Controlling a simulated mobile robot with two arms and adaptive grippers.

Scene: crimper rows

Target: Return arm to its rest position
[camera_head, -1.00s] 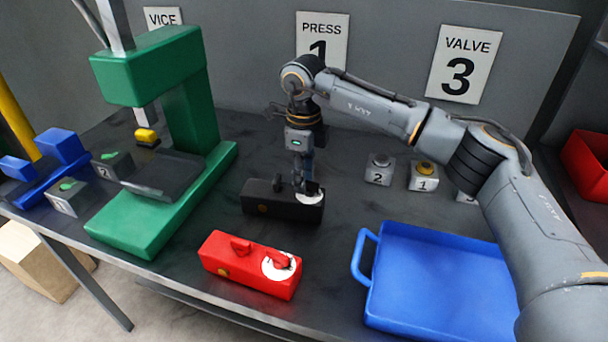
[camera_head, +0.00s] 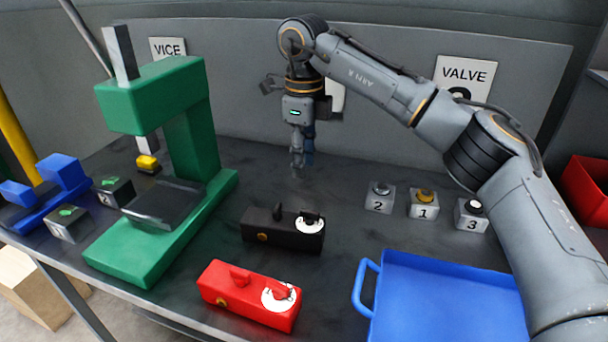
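My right gripper (camera_head: 301,160) hangs pointing down above the bench, behind and above the black box (camera_head: 282,236). It looks empty; its fingertips are small and close together, and I cannot tell whether they are shut. My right arm (camera_head: 390,88) reaches in from the right side. The black box has a white dial with a black handle at its right end. A red box (camera_head: 235,299) with a similar white dial and red handle lies in front of it. My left gripper is not in view.
A green press (camera_head: 195,130) stands at the left, with a blue vice (camera_head: 55,190) beyond it. A blue tray (camera_head: 440,295) lies at the front right. Numbered button blocks (camera_head: 423,206) stand behind it. A red bin (camera_head: 588,180) is at the far right.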

